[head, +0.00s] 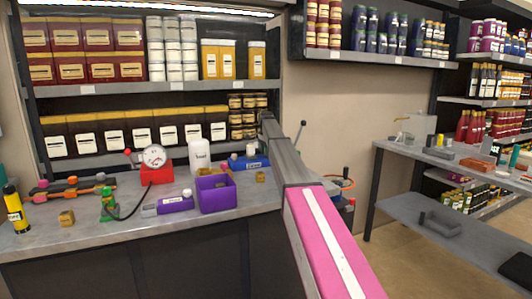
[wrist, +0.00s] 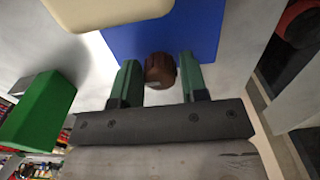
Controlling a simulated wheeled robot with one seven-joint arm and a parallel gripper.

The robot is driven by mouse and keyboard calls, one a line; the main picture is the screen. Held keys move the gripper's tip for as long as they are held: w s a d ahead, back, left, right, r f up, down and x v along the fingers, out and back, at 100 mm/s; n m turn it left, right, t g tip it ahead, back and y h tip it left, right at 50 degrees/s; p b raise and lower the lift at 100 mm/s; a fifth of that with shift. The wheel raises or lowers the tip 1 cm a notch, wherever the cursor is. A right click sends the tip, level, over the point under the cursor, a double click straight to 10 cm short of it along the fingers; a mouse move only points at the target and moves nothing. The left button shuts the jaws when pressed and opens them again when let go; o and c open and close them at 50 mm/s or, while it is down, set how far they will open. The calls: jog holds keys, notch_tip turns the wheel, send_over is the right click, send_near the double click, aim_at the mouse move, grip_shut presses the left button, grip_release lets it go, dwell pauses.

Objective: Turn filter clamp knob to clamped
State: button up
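In the wrist view a dark brown, ribbed round knob (wrist: 160,71) stands in front of a flat blue body (wrist: 205,25). My gripper (wrist: 158,60) has two green fingers, one on each side of the knob. The fingers are apart, with a narrow gap seen at each side of the knob, so they do not look closed on it. I cannot read the knob's setting from this view. In the head view my pink and grey arm reaches over the bench, and neither my fingers nor the knob can be made out there.
In the wrist view a cream part (wrist: 105,10) lies close above, with a green block (wrist: 38,112) at left. In the head view the bench holds a purple bin (head: 216,195), a red-based gauge (head: 157,172) and a white bottle (head: 202,155). A grey table (head: 440,158) stands at right.

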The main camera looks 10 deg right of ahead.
jog(key=c, duration=0.5)
jog(key=shift+n, duration=0.3)
jog(key=n, duration=0.3)
jog(key=shift+n, duration=0.3)
jog(key=n, duration=0.3)
jog(key=shift+n, duration=0.3)
jog(key=n, duration=0.5)
jog(key=shift+n, duration=2.5)
